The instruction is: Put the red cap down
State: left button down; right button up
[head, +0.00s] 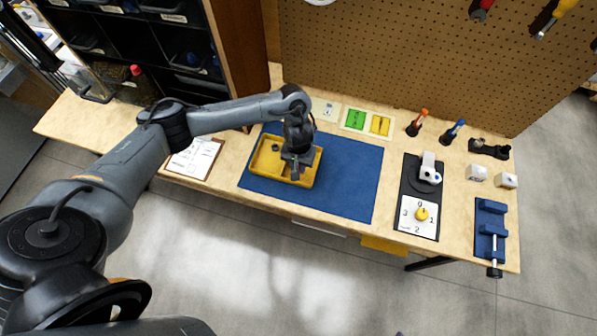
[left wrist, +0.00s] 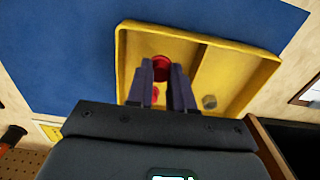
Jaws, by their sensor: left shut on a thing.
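My left gripper (head: 294,172) points down over the yellow tray (head: 262,179), which lies on the blue mat (head: 352,185). In the left wrist view my left gripper (left wrist: 161,72) is shut on the red cap (left wrist: 161,66), held between the fingertips above one compartment of the yellow tray (left wrist: 262,58). Another small red patch (left wrist: 155,93) shows between the fingers, partly hidden. A small dark grey round part (left wrist: 209,102) lies in the other compartment. The red cap is hidden in the head view. I cannot tell the cap's height above the tray floor. My right gripper is not in view.
Right of the mat stand a black fixture with a white dial plate (head: 406,215), a blue vise (head: 484,217) and orange-handled (head: 421,119) and blue-handled (head: 456,127) tools. A clipboard (head: 193,158) lies left. The mat right of the tray is clear.

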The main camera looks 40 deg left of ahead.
pick_arm(q)
notch_tip(320, 180, down, 4)
jog(key=b, duration=0.2)
jog(key=shift+b, duration=0.4)
jog(key=c, duration=1)
grip_release()
